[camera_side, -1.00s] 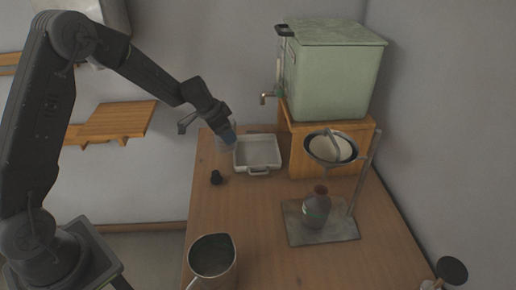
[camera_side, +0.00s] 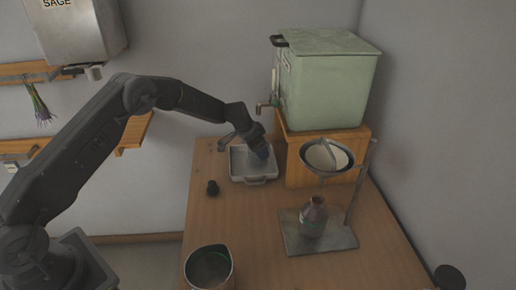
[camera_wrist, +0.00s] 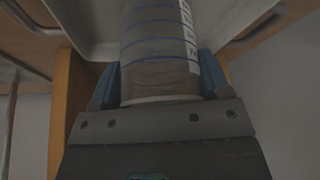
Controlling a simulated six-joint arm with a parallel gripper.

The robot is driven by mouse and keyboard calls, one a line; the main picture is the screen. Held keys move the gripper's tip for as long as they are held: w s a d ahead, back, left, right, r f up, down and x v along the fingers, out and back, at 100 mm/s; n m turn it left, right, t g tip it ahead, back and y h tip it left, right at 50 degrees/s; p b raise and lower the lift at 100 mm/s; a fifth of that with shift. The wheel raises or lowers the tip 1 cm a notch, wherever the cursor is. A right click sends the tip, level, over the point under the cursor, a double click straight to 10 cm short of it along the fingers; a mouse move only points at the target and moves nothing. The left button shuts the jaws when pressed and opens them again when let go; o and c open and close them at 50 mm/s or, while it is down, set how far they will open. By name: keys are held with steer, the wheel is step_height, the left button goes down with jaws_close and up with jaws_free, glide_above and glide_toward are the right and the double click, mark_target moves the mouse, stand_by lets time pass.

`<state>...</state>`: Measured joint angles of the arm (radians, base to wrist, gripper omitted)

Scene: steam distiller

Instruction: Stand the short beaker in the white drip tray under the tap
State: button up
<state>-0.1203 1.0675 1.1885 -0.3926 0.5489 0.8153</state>
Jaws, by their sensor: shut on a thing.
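The short beaker (camera_wrist: 158,45) is clear, with blue rings and a white label. In the wrist view my gripper (camera_wrist: 160,82) has its blue fingers shut on both sides of it. In the side view my gripper (camera_side: 262,152) is over the white drip tray (camera_side: 254,180), towards its right side. The beaker is hard to make out there, and I cannot tell whether it touches the tray floor. The tray's pale wall also shows behind the beaker in the wrist view (camera_wrist: 88,45). The tap (camera_side: 264,105) sticks out from the green tank, above and just behind my gripper.
The green tank (camera_side: 330,85) stands on a wooden block (camera_side: 325,155) right of the tray. A funnel stand (camera_side: 328,155) with a bottle (camera_side: 313,217) is at the right. The table middle is clear.

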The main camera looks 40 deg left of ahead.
steer(key=shift+w+f, duration=0.15)
steer(key=shift+f, duration=0.05)
steer(key=o, duration=1)
steer(key=shift+c, duration=0.2)
